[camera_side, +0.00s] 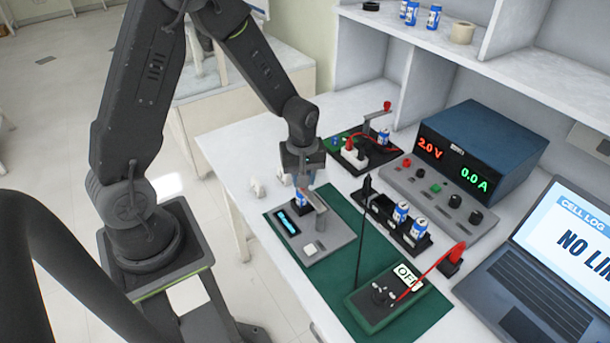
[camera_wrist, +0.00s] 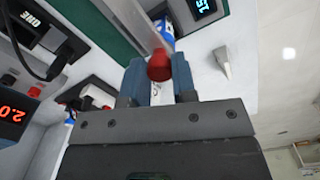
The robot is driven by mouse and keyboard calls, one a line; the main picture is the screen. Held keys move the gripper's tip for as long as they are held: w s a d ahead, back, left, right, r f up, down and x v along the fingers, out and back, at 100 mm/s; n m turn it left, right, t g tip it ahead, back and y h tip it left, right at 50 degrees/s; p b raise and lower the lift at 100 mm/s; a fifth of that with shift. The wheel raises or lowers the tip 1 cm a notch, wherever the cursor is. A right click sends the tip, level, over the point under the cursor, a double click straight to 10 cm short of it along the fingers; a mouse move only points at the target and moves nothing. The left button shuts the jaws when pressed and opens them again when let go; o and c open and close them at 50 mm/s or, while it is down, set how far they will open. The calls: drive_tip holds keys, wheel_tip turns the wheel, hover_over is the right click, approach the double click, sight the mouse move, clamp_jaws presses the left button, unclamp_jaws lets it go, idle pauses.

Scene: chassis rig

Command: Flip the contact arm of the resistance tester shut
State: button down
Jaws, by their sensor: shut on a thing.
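The resistance tester (camera_side: 325,238) is a grey box with a lit blue display, on the green mat's left part. A blue-and-white cell (camera_side: 301,198) stands on it; part of a blue cell (camera_wrist: 166,30) also shows in the wrist view. The tester's grey contact arm (camera_side: 316,201) is beside the cell, with its hinge hard to make out. My gripper (camera_side: 303,182) is just above the cell. In the wrist view, my gripper (camera_wrist: 158,88) has its fingers around the red knob (camera_wrist: 158,67) at the contact arm's end. The knob is hidden in the side view.
A cell tray (camera_side: 395,228) holds blue cells right of the tester. A meter (camera_side: 380,302) reading OFF has a black probe (camera_side: 366,215) standing up nearby. Behind are a power supply (camera_side: 470,160) and a green-and-black fixture (camera_side: 362,155).

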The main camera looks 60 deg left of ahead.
drive_tip(key=c, duration=0.9)
unclamp_jaws()
drive_tip(key=shift+r, duration=0.15)
wheel_tip(320, 180, up, 14)
drive_tip(key=shift+f, duration=0.2)
